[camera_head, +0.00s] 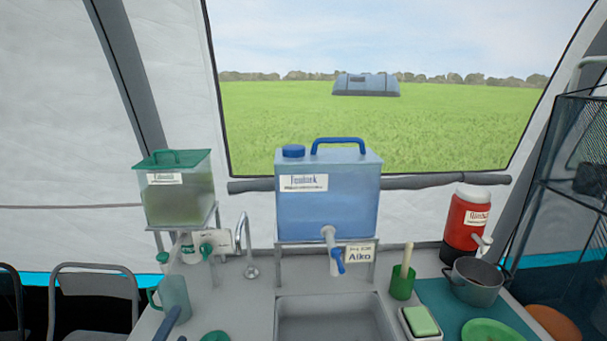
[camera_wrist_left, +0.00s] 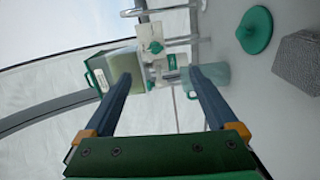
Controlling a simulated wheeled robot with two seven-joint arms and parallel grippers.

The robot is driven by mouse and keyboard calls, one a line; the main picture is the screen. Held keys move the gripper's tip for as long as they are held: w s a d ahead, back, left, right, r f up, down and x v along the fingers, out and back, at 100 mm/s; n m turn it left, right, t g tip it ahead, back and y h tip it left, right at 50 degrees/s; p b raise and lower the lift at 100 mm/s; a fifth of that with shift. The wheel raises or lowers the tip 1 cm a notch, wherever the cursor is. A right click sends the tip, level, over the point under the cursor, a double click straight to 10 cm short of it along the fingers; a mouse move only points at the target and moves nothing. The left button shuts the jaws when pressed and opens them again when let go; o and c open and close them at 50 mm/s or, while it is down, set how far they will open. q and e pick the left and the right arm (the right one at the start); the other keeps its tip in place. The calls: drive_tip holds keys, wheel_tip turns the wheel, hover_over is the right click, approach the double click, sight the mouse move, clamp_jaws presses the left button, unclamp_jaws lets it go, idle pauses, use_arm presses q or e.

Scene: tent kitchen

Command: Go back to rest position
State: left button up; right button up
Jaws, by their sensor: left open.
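My left gripper (camera_wrist_left: 160,76) is open, with its two blue-grey fingers spread and nothing held between them. In the head view only a bit of the left gripper (camera_head: 168,322) shows at the bottom edge, in front of the grey-green pitcher (camera_head: 175,295). The pitcher stands on the counter, and in the wrist view it shows partly behind the right-hand finger. I cannot tell how far the finger is from it. My right gripper is in neither view.
The grey counter (camera_head: 245,300) holds a green-lidded tank (camera_head: 178,200), a blue tank (camera_head: 328,205) with a tap, a sink (camera_head: 335,318), a green cup (camera_head: 402,283), a red cooler (camera_head: 466,222) and a pot (camera_head: 475,285). A green lid (camera_head: 215,337) lies near the front.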

use_arm(q)
drive_tip(key=s+d+f+m+g+h, duration=0.3)
drive_tip(key=s+d+f+m+g, duration=0.4)
drive_tip(key=s+d+f+m, duration=0.4)
drive_tip(key=s+a+f+m+g+y, duration=0.1)
drive_tip(key=s+a+f+m+g, duration=0.1)
drive_tip(key=s+m+g, duration=0.3)
drive_tip(key=s+a+f+m+g+y, duration=0.1)
drive_tip(key=s+f+m+g, duration=0.15)
drive_tip(key=s, duration=0.45)
wheel_tip(320, 180, down, 16)
drive_tip(key=s+m, duration=0.1)
drive_tip(key=s, duration=0.1)
drive_tip(key=s+a+f+g, duration=0.2)
drive_tip(key=s+f, duration=0.8)
drive_tip(key=s, duration=0.2)
drive_tip(key=shift+s+a+f+y, duration=0.15)
drive_tip(key=shift+s+f+y, duration=0.15)
drive_tip(key=shift+s+f, duration=0.1)
